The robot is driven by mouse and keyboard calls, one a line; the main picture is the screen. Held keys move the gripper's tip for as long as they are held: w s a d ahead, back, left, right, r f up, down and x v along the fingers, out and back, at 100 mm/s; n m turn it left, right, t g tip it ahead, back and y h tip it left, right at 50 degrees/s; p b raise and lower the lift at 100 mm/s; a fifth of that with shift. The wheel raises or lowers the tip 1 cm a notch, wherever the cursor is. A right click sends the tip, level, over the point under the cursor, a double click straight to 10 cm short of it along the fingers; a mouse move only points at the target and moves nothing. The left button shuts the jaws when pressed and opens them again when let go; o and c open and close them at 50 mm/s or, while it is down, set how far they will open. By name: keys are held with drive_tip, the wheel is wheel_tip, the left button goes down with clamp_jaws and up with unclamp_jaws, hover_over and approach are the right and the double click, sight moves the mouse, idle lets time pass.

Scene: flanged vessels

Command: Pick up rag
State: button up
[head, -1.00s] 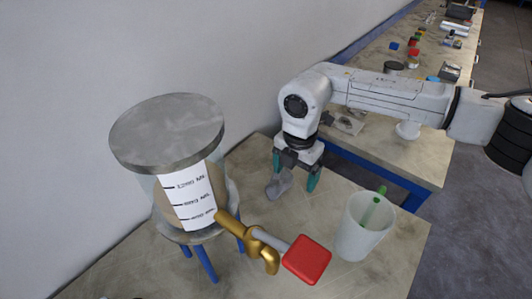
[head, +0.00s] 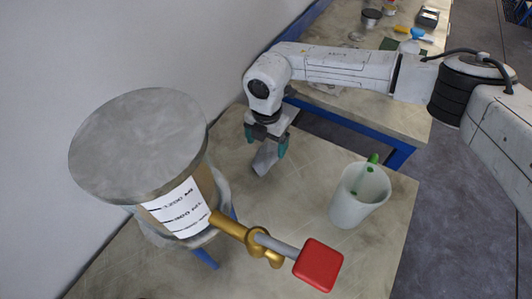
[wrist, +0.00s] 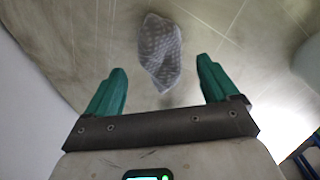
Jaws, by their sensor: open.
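The rag (head: 265,158) is a small grey crumpled cloth on the near table, directly below my gripper in the head view. In the wrist view the rag (wrist: 163,45) shows a pale dotted pattern and lies ahead of the fingertips, roughly centred in the gap between them. My gripper (head: 266,143) points down with its green fingers apart and nothing clasped. In the wrist view my gripper (wrist: 161,75) is also open, with clear space on both sides of the rag. The exact height of the fingertips above the table is hard to tell.
A translucent cup (head: 358,200) with a green-handled item stands right of the rag. A large lidded vessel (head: 140,140) with a brass valve and red handle (head: 318,264) stands at left. A second table (head: 385,105) with several items is behind. Table around the rag is bare.

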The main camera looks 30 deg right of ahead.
sight(266, 153)
drive_tip(key=shift+s+a+f, duration=0.1)
drive_tip(key=shift+f, duration=1.75)
drive_tip(key=shift+c, duration=0.4)
drive_tip(key=c, duration=1.1)
